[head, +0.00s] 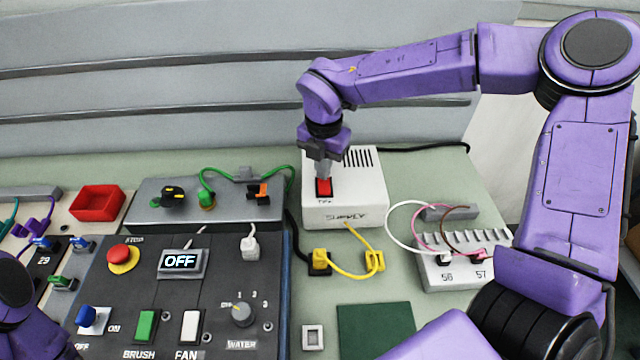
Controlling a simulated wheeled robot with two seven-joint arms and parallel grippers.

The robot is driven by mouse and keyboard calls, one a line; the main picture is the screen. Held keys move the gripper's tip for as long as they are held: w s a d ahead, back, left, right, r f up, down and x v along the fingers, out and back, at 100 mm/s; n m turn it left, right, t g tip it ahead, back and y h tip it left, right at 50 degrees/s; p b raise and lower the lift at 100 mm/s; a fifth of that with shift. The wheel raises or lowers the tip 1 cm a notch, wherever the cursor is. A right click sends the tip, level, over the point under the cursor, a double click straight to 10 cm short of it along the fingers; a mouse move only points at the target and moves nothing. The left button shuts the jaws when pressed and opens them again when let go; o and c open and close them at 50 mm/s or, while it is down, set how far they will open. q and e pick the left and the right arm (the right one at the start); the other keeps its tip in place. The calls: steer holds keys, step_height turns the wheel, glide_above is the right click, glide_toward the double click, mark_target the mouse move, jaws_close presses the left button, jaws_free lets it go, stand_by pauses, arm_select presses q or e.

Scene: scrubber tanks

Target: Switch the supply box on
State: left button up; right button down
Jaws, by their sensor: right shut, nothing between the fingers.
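The supply box (345,205) is a white box with dark vent slots on top and lettering on its front, standing at the middle of the bench. A red rocker switch (324,188) sits on its top at the left. My right gripper (323,176) is shut, points down and has its fingertips at the red switch, touching or just above it; I cannot tell which. The fingers hide part of the switch, so its position is unclear. A small display (181,262) on the dark panel reads OFF. My left gripper is not in view; only part of my left arm shows at the lower left.
The dark control panel (215,335) with a red stop button (122,256) and several switches lies front left. Yellow cable plugs (320,262) sit before the box. A white terminal block (440,270) stands right. A red tray (97,204) is at left.

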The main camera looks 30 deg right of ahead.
steer(key=shift+f+b, duration=0.35)
steer(key=shift+f, duration=0.1)
step_height(320, 180, up, 7)
steer(key=p, duration=0.5)
steer(key=shift+r, duration=0.1)
stand_by(0.6)
